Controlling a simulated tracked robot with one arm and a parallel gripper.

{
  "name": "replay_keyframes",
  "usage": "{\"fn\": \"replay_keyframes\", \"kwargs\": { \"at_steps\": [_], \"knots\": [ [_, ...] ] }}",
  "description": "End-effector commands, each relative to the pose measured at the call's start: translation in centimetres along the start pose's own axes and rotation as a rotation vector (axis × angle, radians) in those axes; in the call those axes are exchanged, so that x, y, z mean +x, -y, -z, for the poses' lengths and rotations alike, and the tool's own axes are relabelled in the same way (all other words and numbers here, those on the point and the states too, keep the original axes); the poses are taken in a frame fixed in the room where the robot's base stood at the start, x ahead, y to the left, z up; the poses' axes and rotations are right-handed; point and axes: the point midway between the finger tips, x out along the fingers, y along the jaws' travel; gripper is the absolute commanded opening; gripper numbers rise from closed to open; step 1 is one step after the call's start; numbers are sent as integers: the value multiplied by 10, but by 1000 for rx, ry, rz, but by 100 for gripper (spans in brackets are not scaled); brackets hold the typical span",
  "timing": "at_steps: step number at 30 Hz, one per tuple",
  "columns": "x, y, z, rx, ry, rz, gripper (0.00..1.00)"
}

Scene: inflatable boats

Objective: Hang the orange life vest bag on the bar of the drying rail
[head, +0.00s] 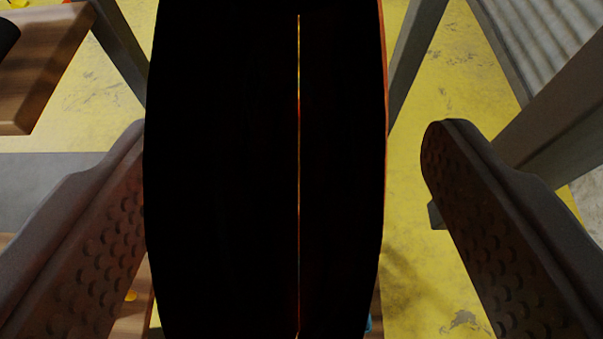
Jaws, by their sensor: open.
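A large, nearly black shape (225,170) fills the middle of the head view between my fingers. Its right edge shows a thin orange strip, and a narrow orange slit runs down it, so it looks like the shaded side of the orange life vest bag, but I cannot be sure. My gripper (288,130) is open, with one studded finger on each side of the shape. A clear gap shows on the right. The left finger meets the shape's edge in the picture; I cannot tell whether they touch. I cannot make out the bar of the drying rail.
Grey metal struts (418,45) slope down behind the shape on both sides. A wooden board (45,60) stands at the upper left with a dark object on it. The floor (410,285) is worn yellow. Corrugated metal (545,40) is at the upper right.

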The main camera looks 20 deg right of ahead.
Motion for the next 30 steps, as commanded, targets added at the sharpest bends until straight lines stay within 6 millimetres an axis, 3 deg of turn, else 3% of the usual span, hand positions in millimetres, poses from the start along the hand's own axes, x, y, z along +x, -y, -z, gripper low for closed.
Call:
{"fn": "replay_keyframes", "kwargs": {
  "at_steps": [24, 30],
  "knots": [
    [-105, 0, 1, 0, -3, 0, 67],
    [-124, 0, -1, 0, 0, 0, 67]
  ]
}}
